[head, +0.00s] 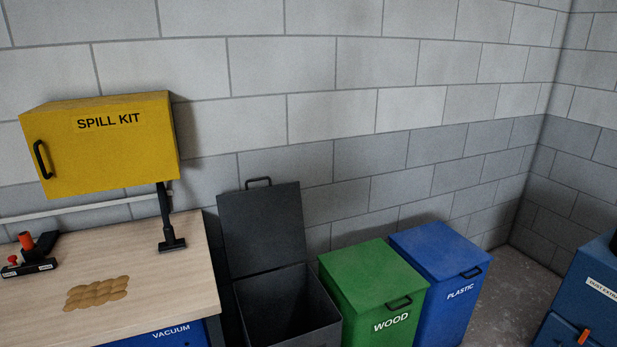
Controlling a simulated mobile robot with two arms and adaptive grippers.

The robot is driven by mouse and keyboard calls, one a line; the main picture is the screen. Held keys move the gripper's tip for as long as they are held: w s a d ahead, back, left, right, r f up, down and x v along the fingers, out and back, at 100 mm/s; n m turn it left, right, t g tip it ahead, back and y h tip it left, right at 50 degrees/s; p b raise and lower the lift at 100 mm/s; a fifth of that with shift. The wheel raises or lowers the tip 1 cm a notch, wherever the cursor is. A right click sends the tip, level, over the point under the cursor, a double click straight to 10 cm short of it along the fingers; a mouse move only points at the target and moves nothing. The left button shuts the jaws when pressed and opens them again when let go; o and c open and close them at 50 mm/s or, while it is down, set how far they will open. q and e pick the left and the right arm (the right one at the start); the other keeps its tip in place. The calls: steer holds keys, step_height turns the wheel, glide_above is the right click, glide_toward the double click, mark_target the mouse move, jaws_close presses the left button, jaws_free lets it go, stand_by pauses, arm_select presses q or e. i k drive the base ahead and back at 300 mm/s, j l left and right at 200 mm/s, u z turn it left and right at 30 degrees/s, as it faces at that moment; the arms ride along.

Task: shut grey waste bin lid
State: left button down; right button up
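The grey waste bin (322,299) stands on the floor beside the workbench, to the left of the green bin. Its dark grey lid (261,229) is open, standing upright at the back of the bin near the wall. A black handle (258,182) is on the lid's top edge. The bin's inside is dark, and I cannot tell what it holds. The bin's lower part is cut off by the frame's bottom edge. Neither of my grippers is in the head view.
A green WOOD bin (372,280) and a blue PLASTIC bin (440,262) stand to the right, lids shut. A wooden-topped bench (150,262) is at left, under a yellow spill kit cabinet (110,150). A blue machine (585,290) is at far right, with bare floor (505,290) before it.

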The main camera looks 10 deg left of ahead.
mark_target(262, 229)
steer(key=j+z, duration=0.35)
steer(key=i+j+z, duration=0.1)
steer(key=j+z, duration=0.65)
